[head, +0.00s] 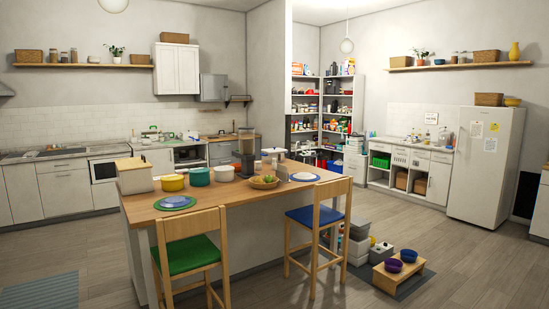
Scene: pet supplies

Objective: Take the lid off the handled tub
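I cannot tell for sure which thing is the handled tub. Several pale grey and white containers (358,246) stand on the floor at the right end of the island, partly behind the blue-seated chair. A small light container with a dark top (381,253) is beside them, just behind a low wooden stand. They are too small to make out a lid or handle clearly. My gripper is not in view.
The wooden stand (398,275) holds two bowls on a grey mat. The island (255,190) bears pots, plates and a fruit bowl. A green-seated chair (188,256) and a blue-seated chair (315,216) stand before it. Floor is clear toward the fridge (484,165).

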